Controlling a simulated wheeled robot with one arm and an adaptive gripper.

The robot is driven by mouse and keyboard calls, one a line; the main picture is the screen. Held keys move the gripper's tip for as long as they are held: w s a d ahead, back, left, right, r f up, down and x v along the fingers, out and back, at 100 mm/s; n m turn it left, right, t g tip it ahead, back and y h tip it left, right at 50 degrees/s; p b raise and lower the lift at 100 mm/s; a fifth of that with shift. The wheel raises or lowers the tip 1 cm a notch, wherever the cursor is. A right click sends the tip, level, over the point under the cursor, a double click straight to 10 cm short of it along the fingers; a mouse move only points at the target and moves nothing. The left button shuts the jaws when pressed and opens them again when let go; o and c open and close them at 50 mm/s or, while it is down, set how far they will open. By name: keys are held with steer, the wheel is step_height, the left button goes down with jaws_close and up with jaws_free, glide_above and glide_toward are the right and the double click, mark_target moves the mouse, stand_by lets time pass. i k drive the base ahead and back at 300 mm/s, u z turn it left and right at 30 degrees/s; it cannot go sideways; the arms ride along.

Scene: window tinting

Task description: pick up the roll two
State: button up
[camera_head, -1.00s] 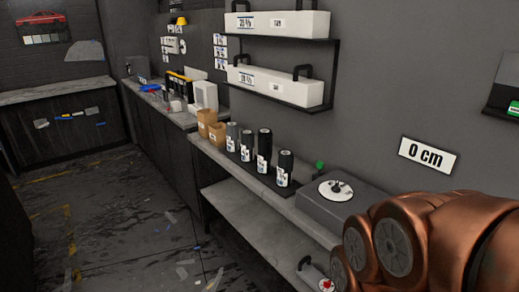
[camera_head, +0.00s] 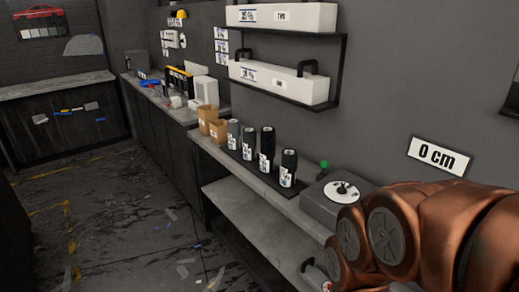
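The lower box (camera_head: 290,83) has two labels too small to read surely. My copper arm fills the lower right corner, well below and right of the rack. My gripper is not in view.
A grey counter (camera_head: 240,170) under the rack holds dark cylinders (camera_head: 267,150), brown cartons (camera_head: 208,118) and a grey box with a disc (camera_head: 330,203). A "0 cm" sign (camera_head: 438,157) hangs at right. The floor (camera_head: 130,225) at left is open, with scattered scraps.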

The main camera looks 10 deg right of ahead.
mark_target(268, 134)
steer(key=u, duration=0.5)
steer(key=i, duration=0.85)
steer(key=u, duration=0.5)
